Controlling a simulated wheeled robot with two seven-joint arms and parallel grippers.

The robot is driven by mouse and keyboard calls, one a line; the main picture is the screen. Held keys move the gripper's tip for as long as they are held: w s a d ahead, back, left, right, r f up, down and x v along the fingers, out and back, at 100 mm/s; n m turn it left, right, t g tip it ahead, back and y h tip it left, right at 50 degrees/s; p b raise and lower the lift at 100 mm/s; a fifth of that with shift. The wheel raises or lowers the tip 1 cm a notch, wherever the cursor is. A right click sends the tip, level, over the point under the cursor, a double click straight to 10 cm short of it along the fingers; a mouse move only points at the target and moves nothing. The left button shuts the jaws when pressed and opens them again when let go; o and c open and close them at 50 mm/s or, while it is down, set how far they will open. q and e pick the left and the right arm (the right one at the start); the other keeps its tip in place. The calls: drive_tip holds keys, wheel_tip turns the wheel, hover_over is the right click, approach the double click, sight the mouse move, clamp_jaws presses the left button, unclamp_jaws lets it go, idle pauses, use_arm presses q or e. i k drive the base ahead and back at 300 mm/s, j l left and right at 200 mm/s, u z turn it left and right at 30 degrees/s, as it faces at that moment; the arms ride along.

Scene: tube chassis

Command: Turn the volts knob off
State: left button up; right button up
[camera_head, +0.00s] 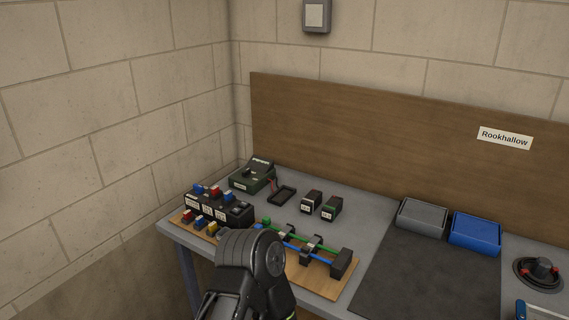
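A dark green box-shaped device (253,177) with a black top stands at the back left of the grey table. A small dark knob-like part (247,172) shows on its face, but its label and setting are too small to read, so I cannot tell whether it is the volts knob. A red lead runs down beside the device. A black arm link of mine rises at the bottom, in front of the table's left part. Neither gripper's fingers can be seen.
Near the left edge stand black blocks (217,209) with coloured tops. A wooden board (322,283) carries green and blue rods. Grey (421,216) and blue (475,233) bins stand right; the dark mat (425,275) is clear.

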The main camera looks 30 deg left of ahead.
sight(245, 173)
drive_tip(key=k+j+z, duration=0.1)
drive_tip(key=j, duration=0.3)
drive_tip(key=k+j+z, duration=0.1)
drive_tip(key=j, duration=0.3)
drive_tip(key=k+j+z, duration=0.1)
drive_tip(key=j, duration=0.3)
drive_tip(key=k+j, duration=0.1)
drive_tip(key=j, duration=0.25)
drive_tip(key=k+j+z, duration=0.15)
drive_tip(key=j, duration=0.25)
drive_tip(key=k+j+z, duration=0.1)
drive_tip(key=j, duration=0.25)
drive_tip(key=k+j+z, duration=0.1)
drive_tip(key=j, duration=0.25)
drive_tip(key=k+j, duration=0.35)
drive_tip(key=j, duration=0.15)
